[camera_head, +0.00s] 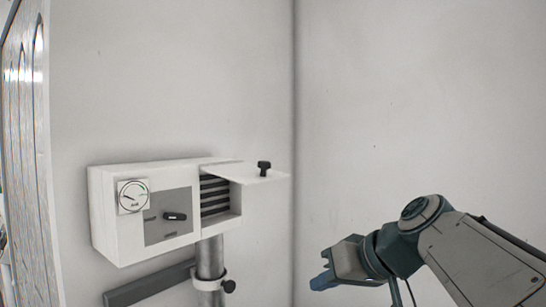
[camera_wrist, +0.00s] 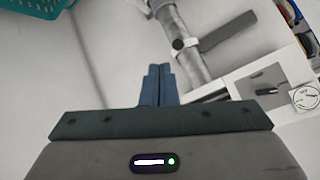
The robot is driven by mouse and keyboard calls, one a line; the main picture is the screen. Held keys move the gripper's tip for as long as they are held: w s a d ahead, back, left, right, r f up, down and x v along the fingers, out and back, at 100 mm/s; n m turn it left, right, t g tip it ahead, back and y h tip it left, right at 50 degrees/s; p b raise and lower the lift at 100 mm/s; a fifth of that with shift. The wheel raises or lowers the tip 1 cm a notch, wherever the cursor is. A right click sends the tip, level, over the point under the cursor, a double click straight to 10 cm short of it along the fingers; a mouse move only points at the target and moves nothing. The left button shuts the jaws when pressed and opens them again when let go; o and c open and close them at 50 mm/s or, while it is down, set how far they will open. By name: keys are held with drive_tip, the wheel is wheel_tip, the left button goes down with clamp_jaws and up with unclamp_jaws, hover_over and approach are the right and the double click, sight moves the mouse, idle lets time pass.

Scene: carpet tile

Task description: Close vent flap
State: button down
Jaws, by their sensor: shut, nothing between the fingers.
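The vent flap (camera_head: 247,175) is a thin white panel with a black knob (camera_head: 264,168) on top. It sticks out roughly level from the top of the vent opening, on the right of the white wall unit (camera_head: 105,203). The dark slats (camera_head: 215,196) show below it, so the flap stands open. My gripper (camera_head: 322,282) is to the right of the unit and lower than the flap, apart from both. In the wrist view my gripper's blue fingers (camera_wrist: 156,84) are together and hold nothing. The flap is not clear in the wrist view.
A dial gauge (camera_head: 133,196) and a black lever (camera_head: 174,216) are on the unit's front. A grey pipe with a clamp (camera_head: 211,272) runs below, beside a grey bar (camera_head: 150,283). A teal basket (camera_wrist: 35,25) shows in the wrist view. The space right of the flap looks clear.

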drive_tip(key=w+r+n+t+y+p, duration=0.25)
drive_tip(key=r+n+y, duration=0.45)
drive_tip(key=r, duration=1.8)
drive_tip(key=w+a+f+p, duration=0.3)
drive_tip(key=w+a+f, duration=0.1)
drive_tip(key=w+a, duration=0.3)
drive_tip(key=shift+a+f+t+p, duration=0.15)
drive_tip(key=shift+a+t+p, duration=0.2)
drive_tip(key=shift+a+t, duration=0.15)
drive_tip(key=shift+f+b, duration=0.2)
drive_tip(key=shift+b, duration=0.25)
